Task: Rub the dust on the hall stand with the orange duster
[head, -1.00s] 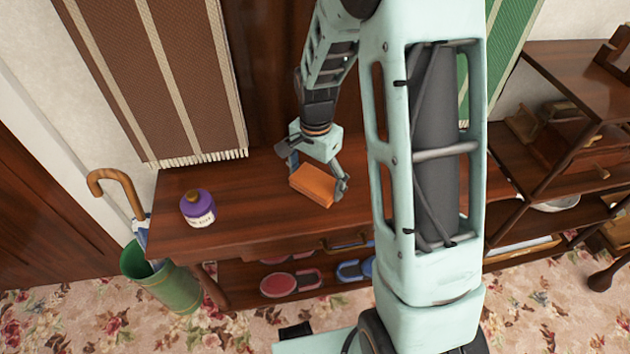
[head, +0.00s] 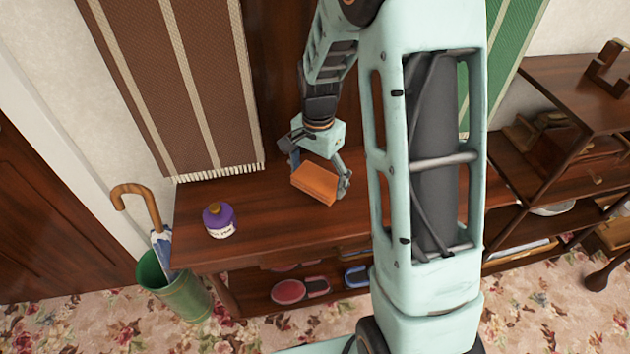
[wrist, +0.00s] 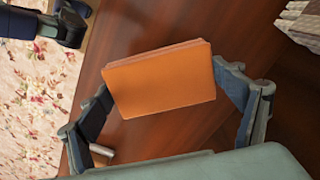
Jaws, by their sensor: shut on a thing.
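The orange duster (head: 315,182) is a block held between the fingers of my gripper (head: 319,174). It also shows large in the wrist view (wrist: 160,80), with the gripper's fingers (wrist: 170,105) on its two sides. The hall stand (head: 262,222) is dark reddish wood with a flat top and a lower shelf. The duster is over the middle of its top, at or just above the surface; I cannot tell if it touches. No dust can be made out on the top, and my arm hides its right part.
A green umbrella holder (head: 176,288) stands at the left end. Red shoes or brushes (head: 290,291) lie on the lower shelf. Wooden shelves (head: 570,95) stand to the right.

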